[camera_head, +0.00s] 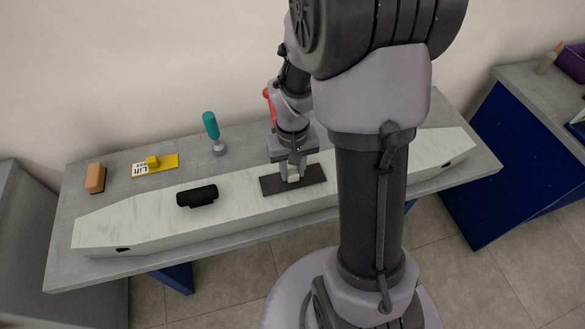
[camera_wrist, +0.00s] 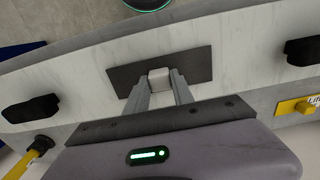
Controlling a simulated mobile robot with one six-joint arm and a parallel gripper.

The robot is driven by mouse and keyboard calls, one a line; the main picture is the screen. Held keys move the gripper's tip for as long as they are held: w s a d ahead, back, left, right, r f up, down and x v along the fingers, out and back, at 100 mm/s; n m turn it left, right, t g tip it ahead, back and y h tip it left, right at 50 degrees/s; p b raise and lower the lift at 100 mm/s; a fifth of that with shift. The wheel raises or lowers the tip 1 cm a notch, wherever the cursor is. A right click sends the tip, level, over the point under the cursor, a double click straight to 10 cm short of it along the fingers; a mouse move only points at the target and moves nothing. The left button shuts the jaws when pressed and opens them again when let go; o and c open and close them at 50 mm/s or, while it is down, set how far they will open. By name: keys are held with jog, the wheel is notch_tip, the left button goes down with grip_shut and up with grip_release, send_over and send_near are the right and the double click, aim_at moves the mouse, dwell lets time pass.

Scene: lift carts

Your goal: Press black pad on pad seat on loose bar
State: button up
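The black pad (camera_head: 312,175) is a flat dark rectangle with a small pale block at its middle. It lies flat along the top of the loose bar (camera_head: 140,222), a long whitish bar with tapered ends. My gripper (camera_head: 292,177) is above the pad with its fingers closed on the pale block. The wrist view shows the pad (camera_wrist: 195,62), the bar (camera_wrist: 245,28) and the block between the fingertips of my gripper (camera_wrist: 160,80). No separate pad seat shows; the pad may cover it. I cannot tell whether the pad touches the bar fully.
A black block (camera_head: 197,195) sits on the bar; another (camera_wrist: 30,108) shows in the wrist view. Behind the bar on the grey table (camera_head: 60,262) are an orange-brown block (camera_head: 95,178), a yellow piece with a card (camera_head: 155,166) and a teal-handled tool (camera_head: 211,126).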

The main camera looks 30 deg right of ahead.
aim_at(292, 172)
jog(key=o, duration=0.5)
jog(key=shift+r, duration=0.1)
notch_tip(292, 172, up, 17)
jog(key=p, duration=0.6)
jog(key=shift+r+p, duration=0.15)
jog(key=shift+p, duration=0.2)
jog(key=s+a+r+t+b, duration=0.1)
jog(key=s+a+t+b, duration=0.1)
jog(key=a, duration=0.3)
jog(key=s+a+t+y+b, duration=0.1)
jog(key=s+a+t+b, duration=0.1)
jog(key=s+a+b, duration=0.1)
jog(key=s+a+r+m+t+y+b, duration=0.1)
jog(key=s+a+b, duration=0.2)
jog(key=s+a, duration=0.3)
jog(key=shift+s+a+r+t, duration=0.15)
jog(key=shift+a+r+t, duration=0.15)
jog(key=shift+r+t, duration=0.1)
